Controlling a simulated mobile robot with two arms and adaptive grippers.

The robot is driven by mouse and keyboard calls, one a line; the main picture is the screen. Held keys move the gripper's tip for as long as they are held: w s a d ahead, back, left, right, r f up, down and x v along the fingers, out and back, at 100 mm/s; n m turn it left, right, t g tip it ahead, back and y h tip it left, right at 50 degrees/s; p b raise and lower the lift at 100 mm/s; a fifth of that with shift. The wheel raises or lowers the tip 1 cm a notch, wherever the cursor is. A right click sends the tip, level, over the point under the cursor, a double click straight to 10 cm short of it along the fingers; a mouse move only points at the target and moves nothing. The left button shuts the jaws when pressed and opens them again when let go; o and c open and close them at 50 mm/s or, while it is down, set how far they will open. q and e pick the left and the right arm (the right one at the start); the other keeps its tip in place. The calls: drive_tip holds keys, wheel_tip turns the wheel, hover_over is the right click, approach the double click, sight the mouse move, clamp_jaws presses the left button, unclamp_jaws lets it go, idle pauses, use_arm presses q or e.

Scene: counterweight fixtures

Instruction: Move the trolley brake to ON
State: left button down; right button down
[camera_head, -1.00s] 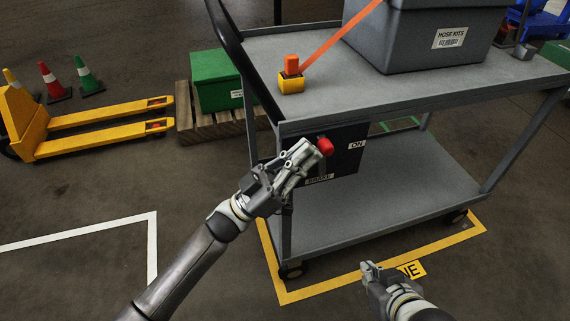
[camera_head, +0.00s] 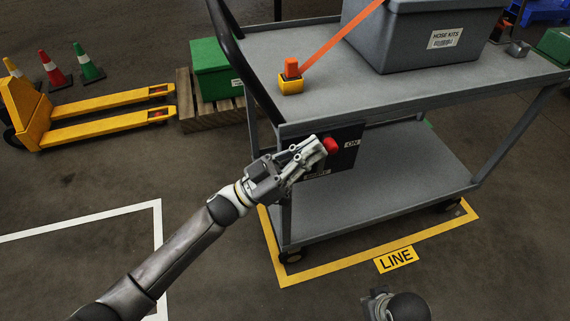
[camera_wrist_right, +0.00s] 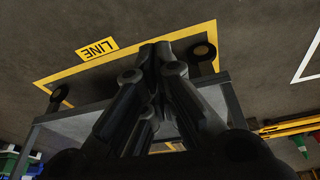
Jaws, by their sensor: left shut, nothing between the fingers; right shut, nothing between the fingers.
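The grey trolley (camera_head: 400,200) stands with a dark brake panel (camera_head: 347,158) on its near side. The panel carries an ON label (camera_head: 352,143) at its right, and a lower label partly hidden by my gripper. The red brake knob (camera_head: 331,146) sits left of the ON label. My left gripper (camera_head: 318,150) is shut with its fingertips against or just beside the knob's left side; I cannot tell if they touch. My right gripper is shut and empty in the right wrist view (camera_wrist_right: 160,65); only part of that arm shows at the bottom of the head view.
A grey HOSE KITS bin (camera_head: 415,35) with an orange strap stands on the trolley top, near a yellow and orange buckle (camera_head: 291,80). A yellow floor outline (camera_head: 340,270) with a LINE label surrounds the trolley. A yellow pallet jack (camera_head: 90,120) and cones are at left.

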use_arm(q)
drive_tip(key=shift+d+y+p, duration=0.25)
drive_tip(key=shift+y+p, duration=0.05)
drive_tip(key=shift+p, duration=0.35)
use_arm(e)
drive_tip(key=shift+s+f, duration=0.2)
drive_tip(key=shift+f, duration=2.7)
use_arm(q)
drive_tip(key=shift+r, duration=0.1)
